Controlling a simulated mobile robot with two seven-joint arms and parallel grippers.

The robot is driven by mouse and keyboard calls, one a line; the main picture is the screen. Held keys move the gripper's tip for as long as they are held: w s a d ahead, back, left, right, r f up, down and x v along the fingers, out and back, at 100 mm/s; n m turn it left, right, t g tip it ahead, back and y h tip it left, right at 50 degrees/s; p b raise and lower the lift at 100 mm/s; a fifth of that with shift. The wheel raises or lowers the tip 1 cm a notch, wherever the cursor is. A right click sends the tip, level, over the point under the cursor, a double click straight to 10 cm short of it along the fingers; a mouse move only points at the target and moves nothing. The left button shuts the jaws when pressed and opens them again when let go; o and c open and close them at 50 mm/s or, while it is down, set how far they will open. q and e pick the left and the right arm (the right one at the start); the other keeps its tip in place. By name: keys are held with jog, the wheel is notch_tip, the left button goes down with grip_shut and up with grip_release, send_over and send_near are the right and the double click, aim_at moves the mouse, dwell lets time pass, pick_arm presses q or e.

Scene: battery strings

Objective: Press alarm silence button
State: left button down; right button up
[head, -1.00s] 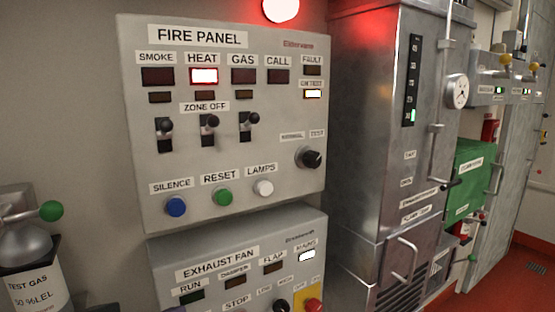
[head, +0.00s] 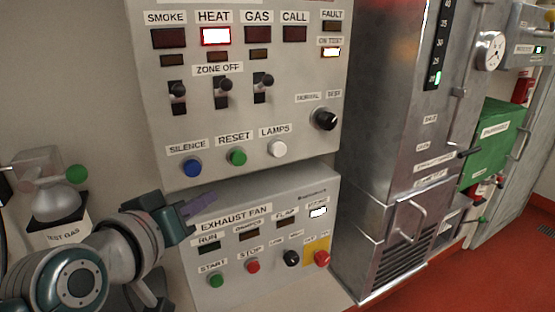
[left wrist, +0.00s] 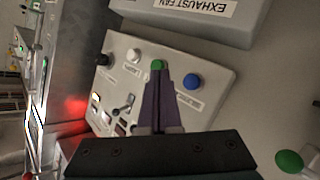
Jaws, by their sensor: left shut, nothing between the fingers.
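The blue silence button (head: 192,168) sits at the lower left of the grey fire panel (head: 300,160), under the SILENCE label. It also shows in the left wrist view (left wrist: 192,81), right of my fingertips. My left gripper (head: 216,203) is shut and empty, below and slightly right of the blue button, in front of the top of the exhaust fan panel. In the left wrist view its purple fingers (left wrist: 158,88) point toward the green reset button (left wrist: 158,64). The gripper appears apart from the button. The HEAT lamp (head: 215,36) is lit. My right gripper is not in view.
The green reset button (head: 237,157) and white lamps button (head: 278,148) are right of the blue one. The exhaust fan panel (head: 325,185) juts below, with start, stop and red knobs. A test gas bottle (head: 52,205) with a green knob stands at left. A steel cabinet (head: 400,130) stands at right.

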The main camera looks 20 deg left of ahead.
aim_at(198, 170)
pick_arm(q)
jog(key=shift+w+a+b, duration=0.75)
jog(key=shift+w+a, duration=0.4)
jog(key=shift+a, duration=0.2)
jog(key=shift+w+a+b, duration=0.75)
jog(key=shift+w+a, duration=0.4)
jog(key=shift+a, duration=0.2)
jog(key=shift+w+a, duration=0.1)
jog(key=shift+w+a, duration=0.2)
jog(key=shift+w+a+b, duration=0.45)
jog(key=shift+a+b, duration=0.05)
jog(key=shift+a, duration=0.05)
dwell(1.0)
jog(key=shift+s+d+r+p, duration=0.2)
jog(key=shift+s+d+p, duration=0.4)
jog(key=shift+p, duration=0.25)
jog(key=shift+s+d+f, duration=0.1)
jog(key=shift+d+f, duration=0.05)
jog(key=shift+d, duration=0.1)
